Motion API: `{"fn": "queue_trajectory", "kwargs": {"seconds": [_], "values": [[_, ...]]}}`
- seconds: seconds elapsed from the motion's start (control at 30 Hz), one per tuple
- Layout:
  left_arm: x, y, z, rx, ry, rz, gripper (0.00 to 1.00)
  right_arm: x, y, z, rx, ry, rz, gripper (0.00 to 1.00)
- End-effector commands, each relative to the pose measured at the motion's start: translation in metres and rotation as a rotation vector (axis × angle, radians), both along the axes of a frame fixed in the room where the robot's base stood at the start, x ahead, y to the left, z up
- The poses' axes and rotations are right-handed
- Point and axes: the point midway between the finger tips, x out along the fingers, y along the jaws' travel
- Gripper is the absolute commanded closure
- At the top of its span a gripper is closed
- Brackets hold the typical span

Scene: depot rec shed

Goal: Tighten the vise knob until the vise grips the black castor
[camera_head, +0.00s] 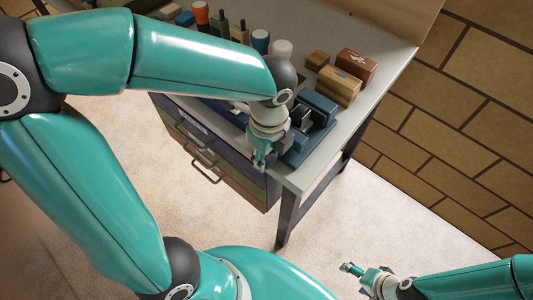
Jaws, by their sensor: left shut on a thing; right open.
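The blue vise (318,104) sits near the front right corner of the workbench. A dark thing, seemingly the black castor (299,114), is between its blocks, partly hidden by my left wrist. I cannot tell whether the jaws touch it. My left gripper (262,158) is at the near side of the vise, at the bench's front edge, and is shut on the vise knob, which its fingers hide. My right gripper (351,269) is open and empty, low over the pale floor, well apart from the bench.
A tan box (338,86), a brown box (356,65) and a small wooden block (317,60) stand behind the vise. Several bottles and tools line the bench's back. Drawers with handles (204,165) are below. A brick wall (460,120) is at right; floor in front is clear.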

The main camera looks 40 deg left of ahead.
Motion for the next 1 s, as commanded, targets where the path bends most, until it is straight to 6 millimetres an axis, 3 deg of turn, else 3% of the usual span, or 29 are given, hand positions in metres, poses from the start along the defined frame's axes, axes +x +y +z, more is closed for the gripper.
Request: {"fn": "queue_trajectory", "kwargs": {"seconds": [0.37, 1.0], "values": [[0.001, -0.005, -0.003, 0.247, -0.023, -0.010, 1.00, 0.000, 0.000, -0.005, 0.000, 0.000, 0.000, 0.21], [0.001, -0.009, -0.011, 0.853, -0.071, -0.006, 1.00, 0.000, 0.000, -0.020, 0.000, 0.000, 0.000, 0.21]]}}
